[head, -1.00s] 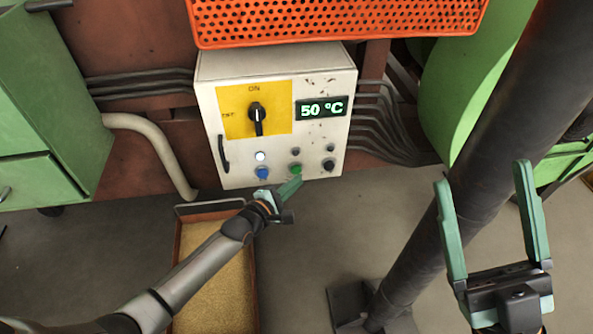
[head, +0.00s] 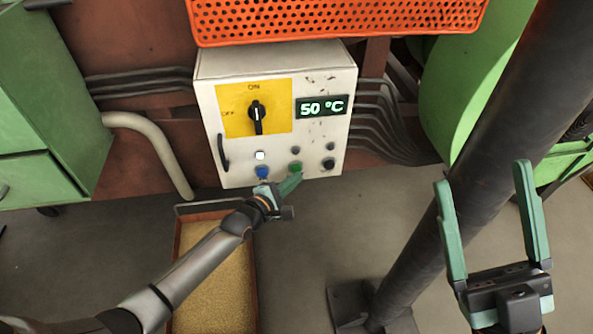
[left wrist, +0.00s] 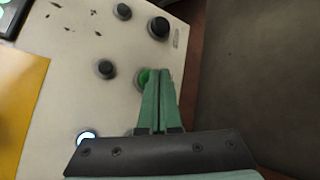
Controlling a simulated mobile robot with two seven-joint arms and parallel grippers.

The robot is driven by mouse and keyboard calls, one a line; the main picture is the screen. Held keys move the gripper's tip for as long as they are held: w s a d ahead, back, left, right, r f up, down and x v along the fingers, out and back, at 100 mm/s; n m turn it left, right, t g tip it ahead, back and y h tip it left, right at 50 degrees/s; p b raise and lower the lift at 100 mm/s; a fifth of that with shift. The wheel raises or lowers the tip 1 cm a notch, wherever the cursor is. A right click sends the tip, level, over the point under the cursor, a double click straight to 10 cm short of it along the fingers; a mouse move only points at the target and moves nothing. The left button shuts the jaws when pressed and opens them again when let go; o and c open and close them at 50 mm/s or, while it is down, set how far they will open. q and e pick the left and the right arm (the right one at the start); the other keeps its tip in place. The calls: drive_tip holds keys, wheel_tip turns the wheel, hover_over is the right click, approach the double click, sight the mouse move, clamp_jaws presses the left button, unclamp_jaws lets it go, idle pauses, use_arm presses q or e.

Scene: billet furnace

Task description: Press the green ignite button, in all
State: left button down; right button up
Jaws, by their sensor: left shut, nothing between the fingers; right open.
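The green ignite button (head: 295,167) is on the lower front of the white control box (head: 208,125). It also shows in the left wrist view (left wrist: 143,76), partly hidden behind my fingertips. My left gripper (head: 296,179) is shut and empty, with its tips at or just in front of the green button; I cannot tell whether they touch. In the left wrist view the shut fingers (left wrist: 160,74) overlap the button's right side. My right gripper (head: 487,172) is open and empty at the right, away from the box.
A blue button (head: 263,172), a lit white lamp (head: 260,155) and a black knob (head: 328,163) are close by. The display (head: 321,107) reads 50 °C. An orange perforated basket (head: 330,20) is above. A dark pole (head: 455,190) stands between the box and my right gripper.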

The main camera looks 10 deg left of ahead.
use_arm(q)
drive_tip(key=shift+w+a, duration=0.2)
drive_tip(key=shift+w, duration=0.2)
idle(0.7)
drive_tip(key=shift+s, duration=0.1)
drive_tip(key=shift+s+d+p, duration=0.35)
drive_tip(key=shift+s+p, duration=0.1)
drive_tip(key=shift+s, duration=0.25)
drive_tip(key=s+p, duration=0.1)
drive_tip(key=s+d+p, duration=0.1)
drive_tip(key=s, duration=0.1)
drive_tip(key=s+d+p, duration=0.1)
drive_tip(key=shift+s, duration=0.3)
idle(0.9)
